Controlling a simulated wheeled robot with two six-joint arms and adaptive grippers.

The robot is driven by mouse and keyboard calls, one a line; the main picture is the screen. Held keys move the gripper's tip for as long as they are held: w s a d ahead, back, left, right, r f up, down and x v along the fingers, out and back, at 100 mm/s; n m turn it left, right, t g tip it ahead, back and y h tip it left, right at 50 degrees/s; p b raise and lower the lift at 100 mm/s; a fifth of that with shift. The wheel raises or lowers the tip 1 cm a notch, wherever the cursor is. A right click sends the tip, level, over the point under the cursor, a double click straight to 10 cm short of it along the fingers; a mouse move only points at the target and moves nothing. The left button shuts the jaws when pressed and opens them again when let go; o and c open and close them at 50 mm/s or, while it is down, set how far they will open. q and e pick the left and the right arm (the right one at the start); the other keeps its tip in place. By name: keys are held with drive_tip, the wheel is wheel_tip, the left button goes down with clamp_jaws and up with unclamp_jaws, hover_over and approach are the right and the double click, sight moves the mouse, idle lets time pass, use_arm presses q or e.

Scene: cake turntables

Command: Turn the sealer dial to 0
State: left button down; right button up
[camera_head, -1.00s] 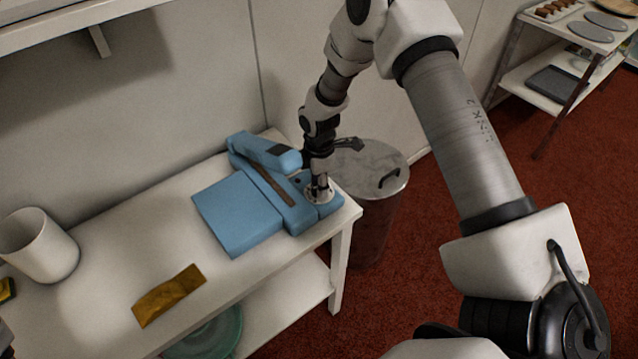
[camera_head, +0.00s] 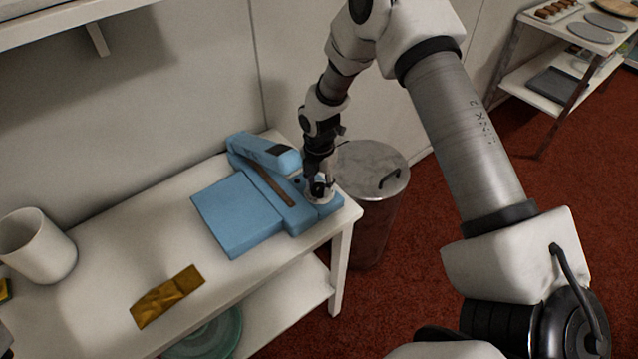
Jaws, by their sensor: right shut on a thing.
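The blue sealer (camera_head: 238,213) stands on the white table, its hinged arm (camera_head: 264,153) at the back. Its dial (camera_head: 322,200) is at the right end, a pale disc mostly covered by my right gripper. My right gripper (camera_head: 320,188) points down from above and is shut on the dial's knob. The dial's marks are too small and too hidden to read.
A gold packet (camera_head: 167,296) and a white cup (camera_head: 38,246) are on the table (camera_head: 100,262). A lidded metal bin (camera_head: 370,170) stands just right of the table. A rack (camera_head: 560,95) with trays is at the back right.

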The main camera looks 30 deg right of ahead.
sight(319, 186)
idle(0.5)
drive_tip(key=o, duration=0.9)
wheel_tip(319, 186, up, 12)
drive_tip(key=shift+f, duration=0.1)
